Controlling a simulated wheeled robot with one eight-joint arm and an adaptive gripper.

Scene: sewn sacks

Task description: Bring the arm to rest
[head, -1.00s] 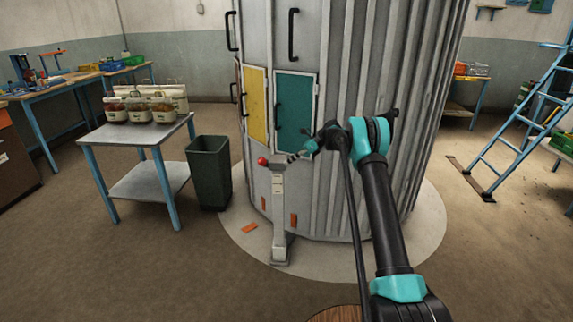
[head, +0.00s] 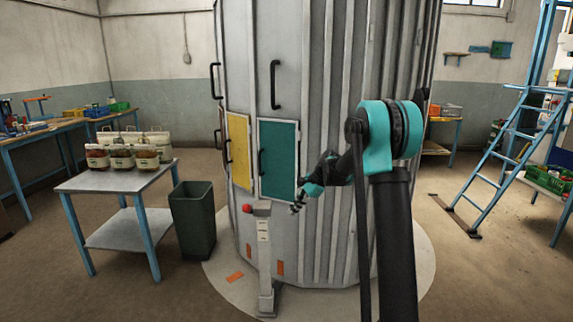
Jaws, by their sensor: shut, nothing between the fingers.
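My arm rises from the lower right of the head view, bends at a teal and black joint, and reaches left toward the large grey ribbed metal cylinder (head: 345,60). My gripper (head: 297,209) is small and dark at the end of the arm, shut and empty. It hangs in front of the lower right corner of the teal door (head: 278,160), just right of the post with the red knob (head: 264,255). I cannot tell whether it touches the cylinder; it looks clear of the post.
A metal table (head: 90,183) with several jars (head: 121,156) and pale bags stands at left. A dark bin (head: 193,218) is beside it. A yellow door (head: 239,150) is on the cylinder. A blue ladder (head: 505,150) stands at right. Open floor lies between cylinder and ladder.

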